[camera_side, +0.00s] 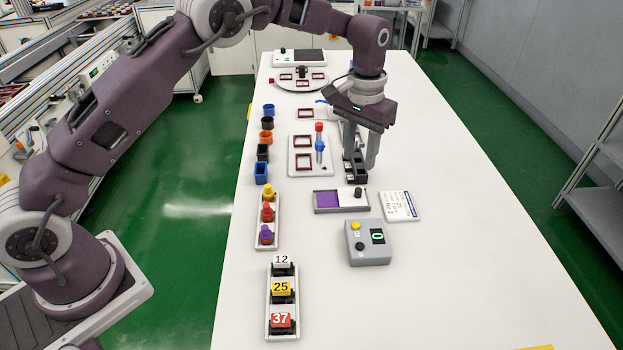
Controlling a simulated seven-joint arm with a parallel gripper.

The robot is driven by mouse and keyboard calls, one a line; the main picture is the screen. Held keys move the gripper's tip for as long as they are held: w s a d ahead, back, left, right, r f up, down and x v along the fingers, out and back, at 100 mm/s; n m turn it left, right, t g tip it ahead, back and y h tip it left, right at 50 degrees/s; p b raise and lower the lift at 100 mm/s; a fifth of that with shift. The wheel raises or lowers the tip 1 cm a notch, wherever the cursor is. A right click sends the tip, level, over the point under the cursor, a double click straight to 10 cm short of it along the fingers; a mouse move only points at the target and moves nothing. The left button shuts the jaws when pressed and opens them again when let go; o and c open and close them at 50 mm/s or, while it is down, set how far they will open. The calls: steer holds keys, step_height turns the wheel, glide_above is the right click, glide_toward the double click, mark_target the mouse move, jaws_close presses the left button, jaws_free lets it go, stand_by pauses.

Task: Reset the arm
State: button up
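My gripper (359,160) points down over the white table (460,250), right of the tray with red-framed squares. Its two grey fingers show one partly behind the other. A small dark block-like part shows at the fingertips; I cannot tell whether it is held, stands there, or belongs to the fingers. My arm reaches in from the left and bends down over the table.
A purple-topped tray (327,200), a card (398,206) and a grey button box (369,243) lie in front of the gripper. Coloured cups, a knob tray (266,236) and a numbered-block tray (269,300) line the left. The table's right side is clear.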

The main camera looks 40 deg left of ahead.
steer(key=s+a+r+t, duration=0.2)
steer(key=s+a+r, duration=0.1)
steer(key=s+r, duration=0.65)
steer(key=s+a+r+t, duration=0.1)
steer(key=s+a+r, duration=0.2)
steer(key=s+r, duration=0.6)
steer(key=s+a+f+t, duration=0.2)
steer(key=s, duration=1.6)
steer(key=shift+a+f, duration=0.15)
steer(key=shift+f, duration=0.2)
